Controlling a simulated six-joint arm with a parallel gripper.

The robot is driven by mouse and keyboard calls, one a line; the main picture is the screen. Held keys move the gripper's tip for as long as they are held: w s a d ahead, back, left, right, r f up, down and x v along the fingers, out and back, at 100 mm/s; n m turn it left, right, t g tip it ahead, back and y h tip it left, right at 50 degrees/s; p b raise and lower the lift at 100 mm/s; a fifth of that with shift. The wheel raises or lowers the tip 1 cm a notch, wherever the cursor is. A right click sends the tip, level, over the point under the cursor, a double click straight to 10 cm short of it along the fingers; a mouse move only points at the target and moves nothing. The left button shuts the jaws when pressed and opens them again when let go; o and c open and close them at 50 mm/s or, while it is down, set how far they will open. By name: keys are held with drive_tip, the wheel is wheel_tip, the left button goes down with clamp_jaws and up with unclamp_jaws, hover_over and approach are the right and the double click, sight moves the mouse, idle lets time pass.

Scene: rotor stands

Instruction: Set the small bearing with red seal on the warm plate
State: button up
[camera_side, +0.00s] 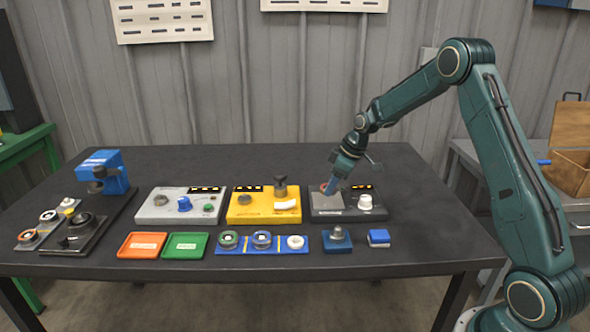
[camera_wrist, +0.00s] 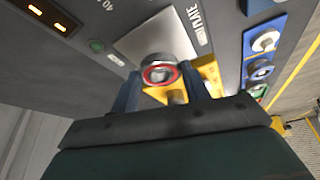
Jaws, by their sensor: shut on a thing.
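The small bearing with red seal (camera_wrist: 160,74) is between my gripper's two blue fingers in the wrist view, its red ring facing the camera. My gripper (camera_side: 329,190) is shut on it, pointing down at the dark unit (camera_side: 356,215) on the right. The warm plate (camera_side: 333,204) is a grey square on that unit; it also shows in the wrist view (camera_wrist: 150,38) behind the bearing. The bearing is over or on the plate; I cannot tell whether it touches. In the side view the fingers mostly hide the bearing.
A yellow unit (camera_side: 240,212) and a grey unit (camera_side: 155,212) stand to the left. In front are orange (camera_side: 142,245) and green (camera_side: 185,246) trays, a blue strip (camera_side: 278,250) with ring-shaped parts, a blue block (camera_side: 337,245) and a small blue-white box (camera_side: 379,238). The table's right side is clear.

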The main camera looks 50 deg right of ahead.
drive_tip(key=shift+f, duration=1.3)
idle(2.0)
drive_tip(key=o, duration=1.6)
drive_tip(key=shift+r, duration=0.15)
drive_tip(key=shift+r, duration=3.85)
